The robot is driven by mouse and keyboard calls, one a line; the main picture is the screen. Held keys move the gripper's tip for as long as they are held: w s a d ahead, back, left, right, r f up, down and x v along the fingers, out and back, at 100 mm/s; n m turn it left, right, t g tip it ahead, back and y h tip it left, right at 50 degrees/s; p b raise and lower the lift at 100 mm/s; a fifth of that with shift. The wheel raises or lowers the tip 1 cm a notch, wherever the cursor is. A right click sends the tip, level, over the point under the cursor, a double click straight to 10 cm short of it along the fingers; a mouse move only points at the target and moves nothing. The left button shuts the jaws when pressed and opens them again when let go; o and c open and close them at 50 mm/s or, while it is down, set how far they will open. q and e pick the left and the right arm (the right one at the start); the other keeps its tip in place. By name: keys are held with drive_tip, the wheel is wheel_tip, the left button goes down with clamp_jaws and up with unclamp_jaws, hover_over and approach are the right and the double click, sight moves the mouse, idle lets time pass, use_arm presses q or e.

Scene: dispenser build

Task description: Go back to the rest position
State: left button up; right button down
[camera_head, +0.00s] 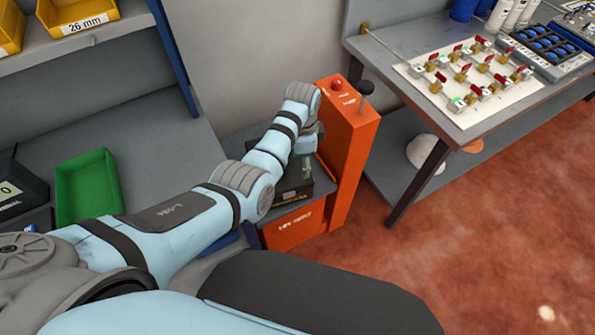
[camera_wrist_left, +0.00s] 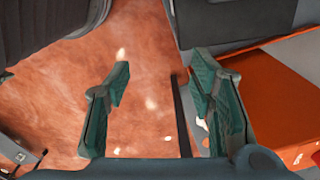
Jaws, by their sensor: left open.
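My left arm reaches from the lower left across the head view to the orange machine (camera_head: 350,140). My left gripper (camera_head: 305,168) is at its end, pointing down beside the machine's post, and is partly hidden by the wrist. In the left wrist view my left gripper (camera_wrist_left: 163,85) has its two green fingers wide apart with nothing between them. Behind the gap is the red-brown floor (camera_wrist_left: 140,45). An orange surface (camera_wrist_left: 275,95) lies close to the right finger. My right gripper is not in view.
A dark box (camera_head: 293,188) sits on the machine's base below the gripper. A green tray (camera_head: 88,188) stands on the grey bench at left, under a shelf with yellow bins (camera_head: 80,15). A table with red-handled valves on a white board (camera_head: 475,112) stands right. Floor at right is clear.

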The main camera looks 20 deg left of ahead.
use_arm(q)
drive_tip(key=shift+s+a+f, duration=0.1)
drive_tip(key=shift+s+f, duration=0.05)
drive_tip(key=shift+f, duration=0.3)
drive_tip(key=shift+s+a+f, duration=0.1)
drive_tip(key=shift+f, duration=0.3)
drive_tip(key=s+a+f+n+b, duration=0.1)
drive_tip(key=s+a+f+n, duration=0.2)
drive_tip(key=s+f, duration=0.8)
drive_tip(key=s+a+f+n+b, duration=0.3)
drive_tip(key=s+f, duration=0.4)
drive_tip(key=f, duration=0.7)
drive_tip(key=s+a+f+n, duration=0.2)
drive_tip(key=s+f, duration=0.1)
drive_tip(key=s, duration=0.6)
drive_tip(key=s+a+f+n, duration=0.2)
drive_tip(key=s+a+f, duration=0.1)
drive_tip(key=s, duration=0.6)
drive_tip(key=s+a+f+n+t+y, duration=0.1)
drive_tip(key=s+f, duration=0.3)
drive_tip(key=s, duration=0.4)
drive_tip(key=shift+s+a+n+b, duration=0.3)
drive_tip(key=shift+s+a+n, duration=0.1)
drive_tip(key=shift+a+n, duration=0.5)
drive_tip(key=shift+f, duration=0.1)
